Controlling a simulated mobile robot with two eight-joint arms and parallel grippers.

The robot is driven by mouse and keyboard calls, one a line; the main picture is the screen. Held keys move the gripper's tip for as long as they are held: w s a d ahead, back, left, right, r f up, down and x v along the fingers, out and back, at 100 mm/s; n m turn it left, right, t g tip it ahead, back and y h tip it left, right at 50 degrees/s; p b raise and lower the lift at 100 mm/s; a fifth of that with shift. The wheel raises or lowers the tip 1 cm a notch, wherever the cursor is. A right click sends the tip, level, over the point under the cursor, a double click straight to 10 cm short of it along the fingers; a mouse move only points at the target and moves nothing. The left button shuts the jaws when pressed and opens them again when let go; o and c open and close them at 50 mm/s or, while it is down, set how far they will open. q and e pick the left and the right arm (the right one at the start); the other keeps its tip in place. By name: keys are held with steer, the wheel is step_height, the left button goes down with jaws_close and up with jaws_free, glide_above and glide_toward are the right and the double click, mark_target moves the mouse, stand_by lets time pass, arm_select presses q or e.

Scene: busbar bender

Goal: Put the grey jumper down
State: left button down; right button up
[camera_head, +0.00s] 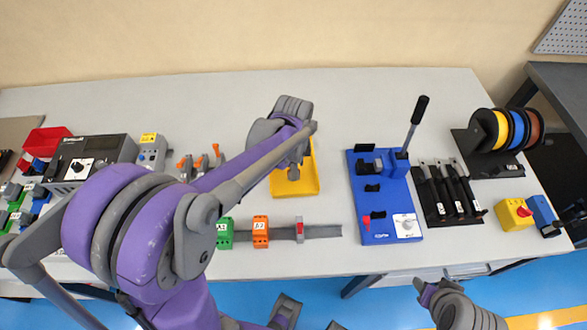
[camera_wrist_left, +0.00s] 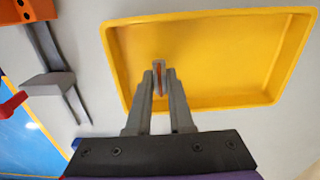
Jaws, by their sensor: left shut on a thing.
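My left gripper (camera_head: 296,170) is over the yellow tray (camera_head: 306,184), its fingers partly hidden by my arm in the head view. In the left wrist view the fingers (camera_wrist_left: 160,80) are shut on the grey jumper (camera_wrist_left: 159,66), a small thin grey piece with a reddish-brown middle. The jumper points away from the fingertips, over the left part of the yellow tray (camera_wrist_left: 290,60). The tray looks otherwise empty there. I cannot tell whether the jumper touches the tray floor.
A rail (camera_head: 322,231) with a green block (camera_head: 224,232), an orange block (camera_head: 260,231) and a grey-red piece (camera_head: 299,229) lies in front of the tray. A blue bender (camera_head: 376,205) with a lever stands to the right. Bare table lies behind the tray.

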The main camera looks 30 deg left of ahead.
arm_select(q)
steer(key=shift+f, duration=0.15)
steer(key=c, duration=1.2)
jaws_free()
steer(key=shift+f, duration=0.1)
steer(key=shift+c, duration=0.2)
steer(key=o, duration=0.4)
steer(key=shift+o, duration=0.2)
steer(key=shift+r, duration=0.65)
step_height(320, 180, up, 11)
steer(key=p, duration=0.1)
steer(key=shift+r, duration=0.15)
